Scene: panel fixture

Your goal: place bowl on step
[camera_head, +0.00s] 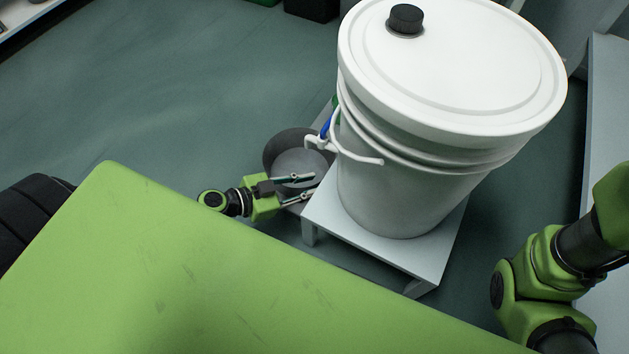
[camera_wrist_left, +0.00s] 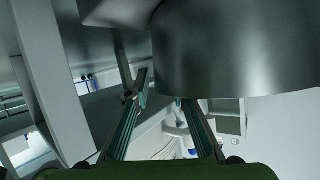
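The grey metal bowl (camera_head: 283,150) is left of the white bucket in the head view, with its inside facing up. It fills the upper right of the left wrist view (camera_wrist_left: 235,55). The white step stool (camera_head: 435,258) carries the bucket; a lower part of it shows by the bowl, and I cannot tell whether the bowl rests on it. My left gripper (camera_head: 314,184) is at the bowl's near side, its two fingers apart. In the wrist view the fingers (camera_wrist_left: 165,100) are also apart, close to the bowl's edge; contact is unclear. My right gripper is out of view.
The large white lidded bucket (camera_head: 450,75) stands on the stool's top, close beside the bowl. A white hook-like handle with a blue part (camera_head: 326,128) sticks out over the bowl's right side. Open green floor (camera_head: 170,100) lies to the left.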

